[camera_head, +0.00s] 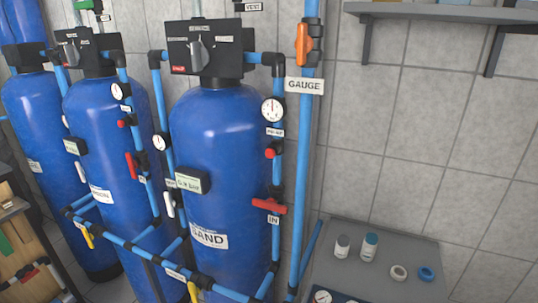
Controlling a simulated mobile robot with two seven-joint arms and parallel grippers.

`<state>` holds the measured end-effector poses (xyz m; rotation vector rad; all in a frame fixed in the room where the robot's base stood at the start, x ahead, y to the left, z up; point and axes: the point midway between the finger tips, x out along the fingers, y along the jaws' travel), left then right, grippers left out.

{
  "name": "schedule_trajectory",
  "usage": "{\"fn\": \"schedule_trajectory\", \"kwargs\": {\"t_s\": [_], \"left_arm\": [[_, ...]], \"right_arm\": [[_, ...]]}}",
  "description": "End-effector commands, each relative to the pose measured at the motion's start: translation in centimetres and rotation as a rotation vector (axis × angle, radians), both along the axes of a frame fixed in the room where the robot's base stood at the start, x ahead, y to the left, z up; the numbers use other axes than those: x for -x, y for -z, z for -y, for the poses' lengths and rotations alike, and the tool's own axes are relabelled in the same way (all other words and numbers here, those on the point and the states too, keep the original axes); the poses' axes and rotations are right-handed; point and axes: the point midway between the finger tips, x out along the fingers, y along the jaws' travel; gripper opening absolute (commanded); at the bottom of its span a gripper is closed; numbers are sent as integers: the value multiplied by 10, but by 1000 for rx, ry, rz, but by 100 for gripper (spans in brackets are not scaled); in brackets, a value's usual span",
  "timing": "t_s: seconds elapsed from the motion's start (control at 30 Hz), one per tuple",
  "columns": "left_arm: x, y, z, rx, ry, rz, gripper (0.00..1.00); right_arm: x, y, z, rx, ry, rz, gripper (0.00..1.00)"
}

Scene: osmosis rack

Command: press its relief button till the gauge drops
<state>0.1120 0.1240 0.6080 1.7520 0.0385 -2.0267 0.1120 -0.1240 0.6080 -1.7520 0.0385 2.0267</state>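A round white gauge (273,109) with a dark rim sits on the blue pipe at the right of the tank labelled SAND (208,236). Its needle looks near upright, but the reading is too small to tell. A small white label (275,132) sits below it, too small to read. Below that, a small red button-like part (270,153) sticks out from the same pipe. A sign reading GAUGE (304,86) is up and to the right of the dial. Similar gauges (117,91) and red parts (122,124) show by the middle tank. Neither of my grippers is in view.
A red-handled valve (269,206) marked IN is lower on the pipe. An orange valve (303,45) sits on the tall pipe. A grey table (400,249) at lower right holds two small bottles and two rings. A wall shelf (440,12) is at upper right.

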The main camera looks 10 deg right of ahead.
Motion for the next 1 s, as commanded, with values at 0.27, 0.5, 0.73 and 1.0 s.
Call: {"fn": "schedule_trajectory", "kwargs": {"t_s": [0.27,0.5,0.73,1.0], "left_arm": [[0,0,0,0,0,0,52],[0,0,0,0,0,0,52],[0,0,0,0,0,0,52],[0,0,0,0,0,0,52]], "right_arm": [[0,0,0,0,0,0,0],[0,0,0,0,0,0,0],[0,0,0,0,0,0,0],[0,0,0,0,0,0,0]]}}
